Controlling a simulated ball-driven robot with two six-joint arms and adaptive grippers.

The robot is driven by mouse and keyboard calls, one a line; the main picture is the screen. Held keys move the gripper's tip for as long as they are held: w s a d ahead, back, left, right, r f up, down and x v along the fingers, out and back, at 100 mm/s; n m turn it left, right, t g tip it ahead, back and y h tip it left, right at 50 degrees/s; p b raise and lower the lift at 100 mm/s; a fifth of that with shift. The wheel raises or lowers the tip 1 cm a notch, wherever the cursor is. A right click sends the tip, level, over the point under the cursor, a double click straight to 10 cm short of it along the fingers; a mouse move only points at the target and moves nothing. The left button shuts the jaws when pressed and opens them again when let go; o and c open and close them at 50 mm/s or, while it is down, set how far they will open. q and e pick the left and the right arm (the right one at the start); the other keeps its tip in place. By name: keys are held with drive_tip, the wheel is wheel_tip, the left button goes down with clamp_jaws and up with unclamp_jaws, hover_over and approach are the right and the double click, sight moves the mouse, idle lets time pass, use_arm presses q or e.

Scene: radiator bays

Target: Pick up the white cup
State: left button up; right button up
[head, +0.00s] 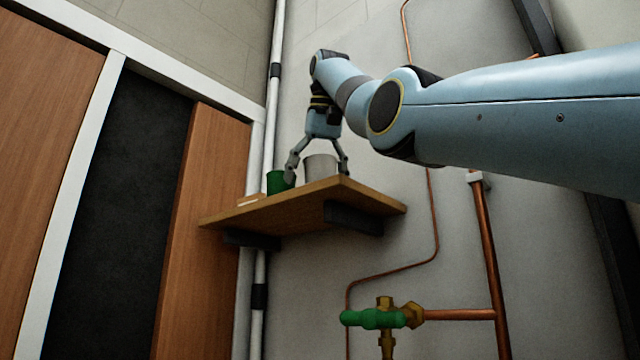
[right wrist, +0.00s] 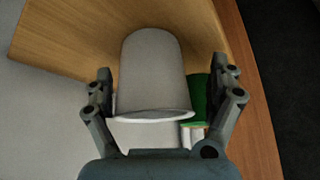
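The white cup (head: 320,167) stands on a wooden wall shelf (head: 300,212), and its lower part is hidden by the shelf edge. My right gripper (head: 318,163) points down over the cup, with one finger on each side of it. In the right wrist view the white cup (right wrist: 153,75) lies between the spread fingers of my right gripper (right wrist: 167,76). A small gap shows on its left and a wider one on its right, so the gripper looks open. My left gripper is not in view.
A green cup (head: 277,184) stands close to the left of the white cup, by the gripper's left finger. A small pale object (head: 249,200) lies at the shelf's left end. Copper pipes and a green-handled valve (head: 374,318) are below right.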

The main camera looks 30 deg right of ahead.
drive_tip(key=shift+s+a+r, duration=0.1)
drive_tip(key=shift+s, duration=0.1)
drive_tip(key=shift+c, duration=1.1)
drive_tip(key=shift+s+d, duration=0.15)
drive_tip(key=shift+d, duration=0.05)
drive_tip(key=shift+c, duration=1)
drive_tip(key=shift+d, duration=0.3)
drive_tip(key=c, duration=0.5)
drive_tip(key=shift+a, duration=0.15)
